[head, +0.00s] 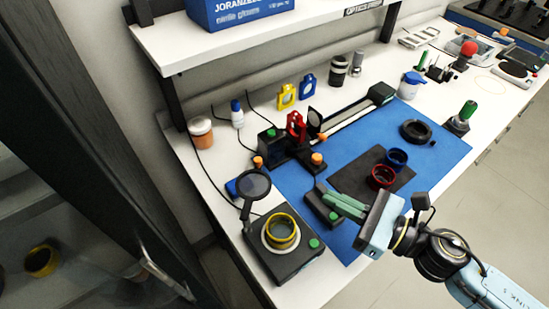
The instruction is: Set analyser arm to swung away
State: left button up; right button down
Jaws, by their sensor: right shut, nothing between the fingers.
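A dark round lens on a short arm, which looks like the analyser arm (253,185), stands at the back left corner of a black base unit (285,267) at the lower middle. The lens is clear of the yellow ring (282,232) on the unit's white round stage. My right gripper (335,199) has green fingers, which are shut and empty. It is to the right of the lens and the yellow ring, apart from both, over or beside a small black box with a green knob (322,210). My left gripper is not in view.
A blue mat (440,143) holds a dark plate (350,180) with a red ring (381,177) and a blue ring (396,158). A rail instrument (284,154) stands behind the lens. A white shelf (180,62) overhangs the back. A dark cabinet fills the left.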

aim_at(261, 163)
jog(key=p+x, duration=0.4)
jog(key=x, duration=0.9)
jog(key=shift+s+a+r, duration=0.1)
jog(key=shift+a+r, duration=0.05)
jog(key=shift+a, duration=0.35)
jog(key=shift+w, duration=0.25)
